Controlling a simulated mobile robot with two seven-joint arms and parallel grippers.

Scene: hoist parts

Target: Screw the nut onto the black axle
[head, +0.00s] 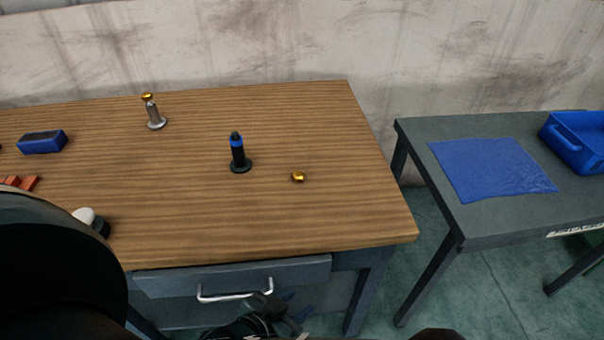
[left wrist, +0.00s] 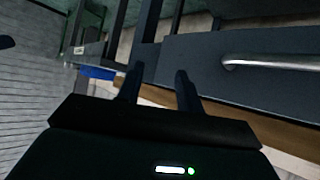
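The black axle (head: 238,157) stands upright on a round base on the wooden table, with a blue band near its top. A gold nut (head: 298,177) lies on the table to the right of the axle, apart from it. My left gripper (head: 284,308) is low in front of the table's drawer, below the tabletop and away from both. In the left wrist view its two fingers (left wrist: 160,88) are apart with nothing between them. My right gripper is not in view.
A grey axle (head: 155,115) with a gold nut (head: 147,97) on top stands at the back left. A blue block (head: 42,142), orange parts (head: 20,183) and a white knob (head: 84,215) are at left. A side table (head: 420,136) holds a blue cloth (head: 490,170) and blue bin (head: 578,150).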

